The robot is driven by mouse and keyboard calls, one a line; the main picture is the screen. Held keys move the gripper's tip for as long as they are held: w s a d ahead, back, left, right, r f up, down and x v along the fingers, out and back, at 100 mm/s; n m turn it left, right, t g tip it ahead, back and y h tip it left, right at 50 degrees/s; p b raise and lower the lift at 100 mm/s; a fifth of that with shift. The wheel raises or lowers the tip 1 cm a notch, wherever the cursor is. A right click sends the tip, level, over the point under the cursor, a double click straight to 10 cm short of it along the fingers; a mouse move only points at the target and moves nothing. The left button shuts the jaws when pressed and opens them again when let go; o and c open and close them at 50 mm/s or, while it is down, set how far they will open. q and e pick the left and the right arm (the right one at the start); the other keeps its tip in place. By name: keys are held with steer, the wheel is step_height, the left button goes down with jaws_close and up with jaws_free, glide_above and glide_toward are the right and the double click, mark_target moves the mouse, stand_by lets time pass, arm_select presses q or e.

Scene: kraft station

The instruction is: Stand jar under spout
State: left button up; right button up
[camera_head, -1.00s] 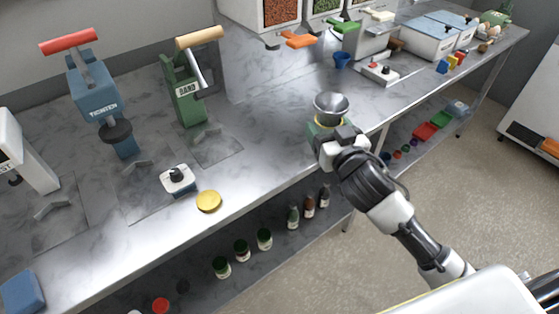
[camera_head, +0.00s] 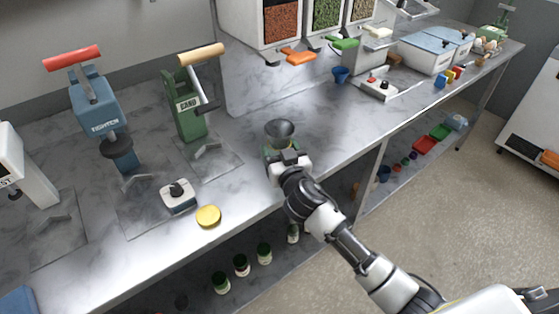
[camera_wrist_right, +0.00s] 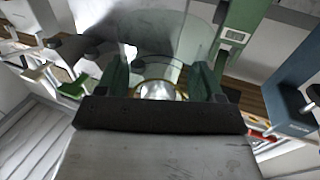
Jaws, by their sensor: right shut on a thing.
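My right gripper (camera_head: 283,155) is shut on a jar, which is mostly hidden behind the fingers in the head view. In the right wrist view, the clear jar (camera_wrist_right: 155,65) shows between the green fingers of the gripper (camera_wrist_right: 161,88). The jar is held at the counter's front part; I cannot tell whether it touches the counter. The dispensers' orange spout lever (camera_head: 298,57), green lever (camera_head: 344,43) and white lever (camera_head: 378,32) are behind and right of the jar. My left gripper is not in view.
A green press (camera_head: 189,105) and a blue press (camera_head: 97,108) stand left on the counter (camera_head: 240,185). A yellow lid (camera_head: 208,215) and a small white-and-blue device (camera_head: 177,194) lie in front. Several bottles fill the lower shelf.

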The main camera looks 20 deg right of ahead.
steer(key=shift+f, duration=1.8)
steer(key=shift+f+b, duration=0.2)
steer(key=shift+b, duration=0.25)
steer(key=o, duration=1.1)
